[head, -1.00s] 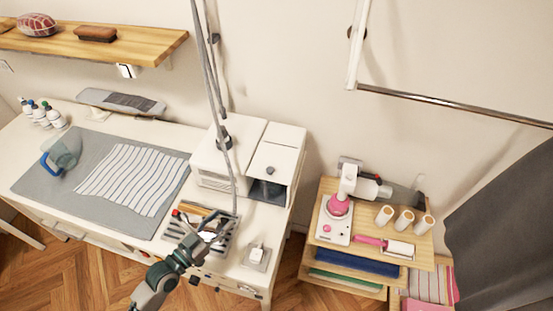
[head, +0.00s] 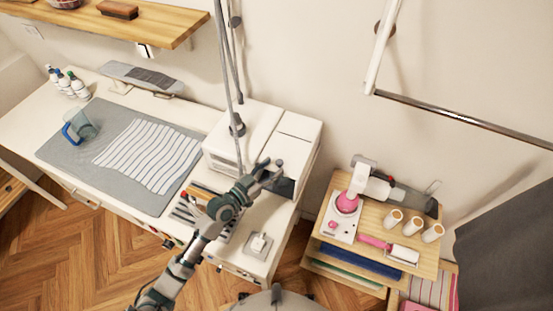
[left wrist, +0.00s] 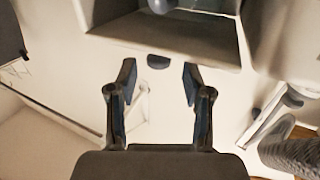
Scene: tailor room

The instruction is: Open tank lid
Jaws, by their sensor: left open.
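A white boxy machine (head: 236,145) stands at the right end of the white table. Its narrower right section has a pale top panel (head: 298,127), likely the tank lid, and a dark opening below it at the front. My left gripper (head: 268,172) is open and empty in front of this right section, partly hiding the opening. In the left wrist view the two fingers (left wrist: 157,75) are spread apart. A recess (left wrist: 165,32) with a rounded bluish part inside lies beyond them, with a small dark tab (left wrist: 158,62) just below its edge. My right gripper is not in view.
A striped cloth lies on a grey mat (head: 75,150) with a blue-handled jug (head: 82,126). A tool tray (head: 188,210) and a small white switch plate (head: 258,245) are near the machine. A hose hangs above it. A wooden shelf unit (head: 372,215) stands to the right.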

